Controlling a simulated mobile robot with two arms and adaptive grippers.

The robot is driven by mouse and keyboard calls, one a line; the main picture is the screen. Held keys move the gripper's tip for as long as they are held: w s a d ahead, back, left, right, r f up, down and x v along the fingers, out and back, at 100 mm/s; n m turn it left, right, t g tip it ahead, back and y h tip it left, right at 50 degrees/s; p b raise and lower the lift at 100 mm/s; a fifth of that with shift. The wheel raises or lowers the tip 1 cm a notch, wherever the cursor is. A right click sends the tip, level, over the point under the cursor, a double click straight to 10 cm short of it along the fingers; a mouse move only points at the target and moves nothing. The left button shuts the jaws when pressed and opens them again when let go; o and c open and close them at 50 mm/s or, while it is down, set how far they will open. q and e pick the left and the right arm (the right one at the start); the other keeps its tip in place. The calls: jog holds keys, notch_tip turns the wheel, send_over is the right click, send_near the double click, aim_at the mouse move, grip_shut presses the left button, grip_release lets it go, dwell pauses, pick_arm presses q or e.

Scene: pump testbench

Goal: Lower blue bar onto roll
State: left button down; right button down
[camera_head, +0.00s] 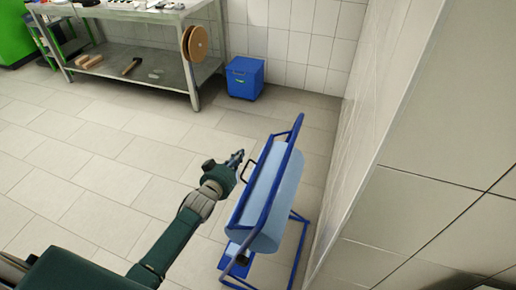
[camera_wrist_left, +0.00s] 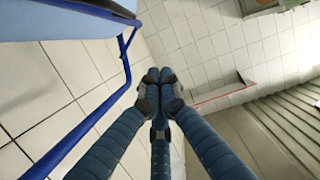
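The light blue paper roll (camera_head: 262,238) lies in a blue metal stand (camera_head: 298,262) beside the wall, right of centre in the head view. A long blue bar (camera_head: 280,165) runs along the roll's upper side; I cannot tell whether it touches the roll. A dark handle-like loop (camera_head: 250,168) sticks out on the left side of the stand. My left gripper (camera_head: 239,158) is just left of this loop, apart from the bar. In the left wrist view its fingertips (camera_wrist_left: 158,76) meet with nothing between them. Blue tubing (camera_wrist_left: 125,62) and the roll (camera_wrist_left: 25,22) are left of the fingers. My right gripper is out of view.
A tiled wall (camera_head: 350,150) stands close on the right of the stand. A blue box (camera_head: 245,80) is on the floor at the back. A metal workbench (camera_head: 140,75) with items stands at the back left. The tiled floor between is clear.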

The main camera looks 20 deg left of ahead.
pick_arm(q)
notch_tip(320, 180, down, 8)
jog(key=a+n+h+b, duration=0.1)
jog(key=n+b, duration=0.2)
jog(key=b, duration=0.3)
jog(key=shift+r+n, duration=0.2)
jog(key=shift+n, duration=0.1)
